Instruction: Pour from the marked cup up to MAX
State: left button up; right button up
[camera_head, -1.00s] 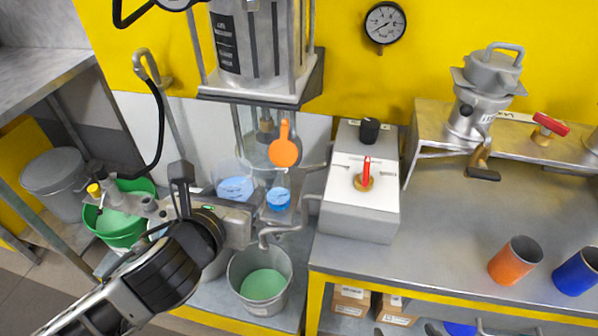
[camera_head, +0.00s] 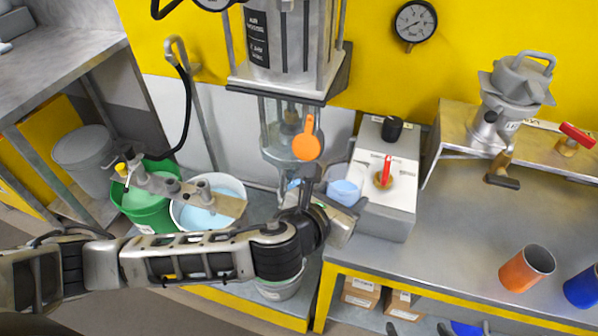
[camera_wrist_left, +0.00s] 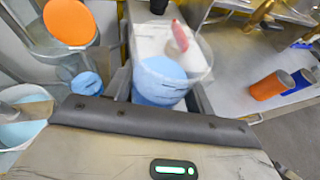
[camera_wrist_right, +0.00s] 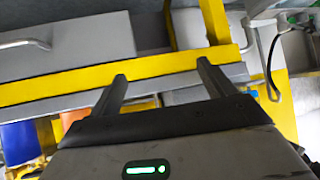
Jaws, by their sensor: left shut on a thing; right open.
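A clear cup (camera_head: 345,191) with light blue liquid is held by my left gripper (camera_head: 332,204), in front of the white-topped box. In the left wrist view the cup (camera_wrist_left: 166,82) looks roughly upright, with faint dark marks on its side. My left gripper is shut on it. A glass vessel (camera_head: 282,140) with an orange disc handle (camera_head: 306,146) hangs under the drum machine, left of the cup. Some blue shows at its lower end in the left wrist view (camera_wrist_left: 87,84). No MAX mark can be read. My right gripper (camera_wrist_right: 160,72) is open and empty, facing the yellow table edge.
The white-topped box (camera_head: 371,175) with a red lever stands close behind the cup. A green bucket (camera_head: 148,222) and a white bucket (camera_head: 236,187) are at left. A grey bucket (camera_head: 282,291) is partly behind my arm. Orange (camera_head: 526,268) and blue (camera_head: 583,287) cups stand right.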

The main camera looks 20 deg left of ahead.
aim_at(329, 183)
pick_arm(q)
jog(key=shift+a, duration=0.1)
pick_arm(e)
jog(key=shift+f, duration=0.1)
pick_arm(q)
jog(key=shift+w+a+r+n+h+b, duration=0.15)
jog(key=shift+a+n+h+b, duration=0.15)
jog(key=shift+n+b, duration=0.2)
jog(key=shift+w+a+r+n+g+b, duration=0.15)
jog(key=shift+w+a+n+g+b, duration=0.1)
jog(key=shift+n+g+b, duration=0.2)
jog(key=shift+w+a+r+n+g+h+b, duration=0.2)
jog(key=shift+a+n+h+b, duration=0.15)
jog(key=shift+n+h+b, duration=0.15)
jog(key=shift+w+a+r+n+g+h+b, duration=0.1)
jog(key=shift+w+a+n+g+h+b, duration=0.1)
jog(key=shift+a+n+h+b, duration=0.3)
jog(key=shift+w+a+f+n+g+h+b, duration=0.25)
jog(key=shift+n+h+b, duration=0.1)
jog(key=shift+b, duration=0.6)
pick_arm(e)
jog(key=shift+w+a+f, duration=0.1)
jog(key=shift+a+f, duration=0.2)
jog(key=shift+f, duration=0.25)
jog(key=shift+a+f, duration=0.25)
jog(key=shift+f, duration=0.3)
